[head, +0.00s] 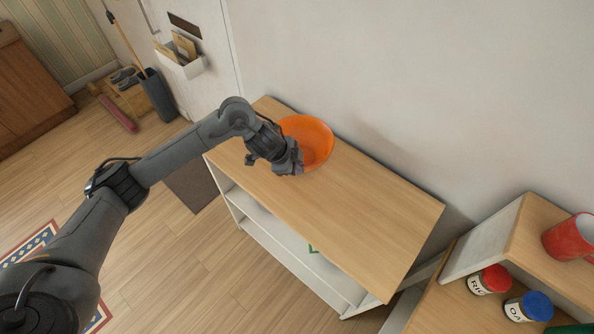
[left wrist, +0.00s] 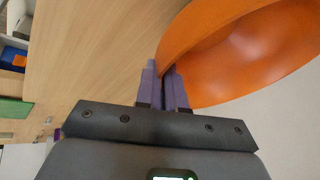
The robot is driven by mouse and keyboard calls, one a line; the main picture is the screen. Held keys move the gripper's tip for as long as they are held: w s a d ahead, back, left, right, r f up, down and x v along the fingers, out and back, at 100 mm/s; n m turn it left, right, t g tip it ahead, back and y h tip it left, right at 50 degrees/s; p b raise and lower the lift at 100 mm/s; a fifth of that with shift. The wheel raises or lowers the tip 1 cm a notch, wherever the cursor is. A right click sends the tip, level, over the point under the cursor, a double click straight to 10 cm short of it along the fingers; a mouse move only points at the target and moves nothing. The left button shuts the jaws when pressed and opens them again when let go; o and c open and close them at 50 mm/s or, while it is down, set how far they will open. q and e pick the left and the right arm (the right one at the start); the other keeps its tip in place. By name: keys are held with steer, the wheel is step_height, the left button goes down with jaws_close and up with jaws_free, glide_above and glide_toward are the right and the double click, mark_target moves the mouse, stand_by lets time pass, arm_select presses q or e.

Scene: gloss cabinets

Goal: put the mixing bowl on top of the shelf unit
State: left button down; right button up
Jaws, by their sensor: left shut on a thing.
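The orange mixing bowl (head: 316,136) is at the back left part of the shelf unit's wooden top (head: 345,215), near the wall. In the head view it appears to rest on the top, but its base is partly hidden. My left gripper (head: 292,166) is shut on the bowl's near rim. In the left wrist view the purple fingers (left wrist: 168,88) pinch the rim of the bowl (left wrist: 235,50), which fills the upper right. My right gripper is not in view.
The rest of the shelf unit's top is clear. At the right, another wooden unit (head: 515,235) holds a red mug (head: 570,237), a red-lidded jar (head: 490,280) and a blue-lidded jar (head: 530,307). The wall (head: 400,80) stands right behind the shelf unit.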

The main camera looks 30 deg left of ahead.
arm_select(q)
steer(key=shift+f, duration=1.7)
steer(key=c, duration=1.2)
jaws_free()
steer(key=shift+c, duration=0.2)
